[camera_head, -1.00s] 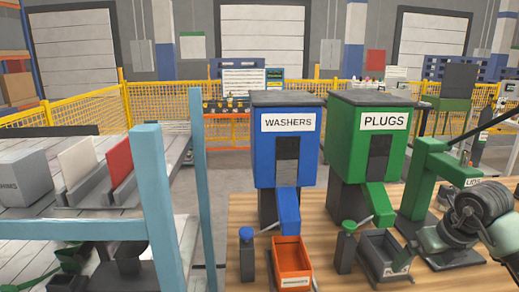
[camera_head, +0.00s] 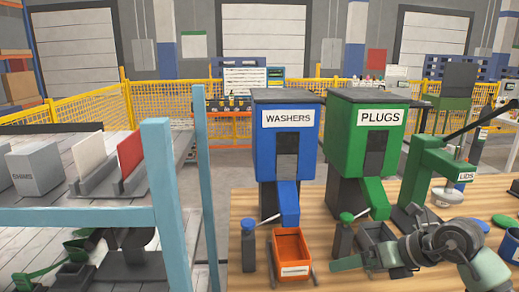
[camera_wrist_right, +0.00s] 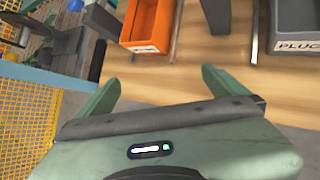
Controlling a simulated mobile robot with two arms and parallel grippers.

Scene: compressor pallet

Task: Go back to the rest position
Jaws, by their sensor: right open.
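My right arm comes in from the right in the head view, low over the wooden bench. Its green-grey gripper (camera_head: 366,266) is in front of the grey plugs tray, partly hiding it. In the right wrist view the two fingers (camera_wrist_right: 160,80) stand wide apart with nothing between them. Wooden bench top and its edge show beyond them. My left gripper is not in view.
An orange tray (camera_head: 291,247) is left of my right gripper, under the blue washers dispenser (camera_head: 288,142). The green plugs dispenser (camera_head: 366,150) and green lids stand (camera_head: 435,170) are behind. A light-blue frame (camera_head: 165,200) stands left of the bench.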

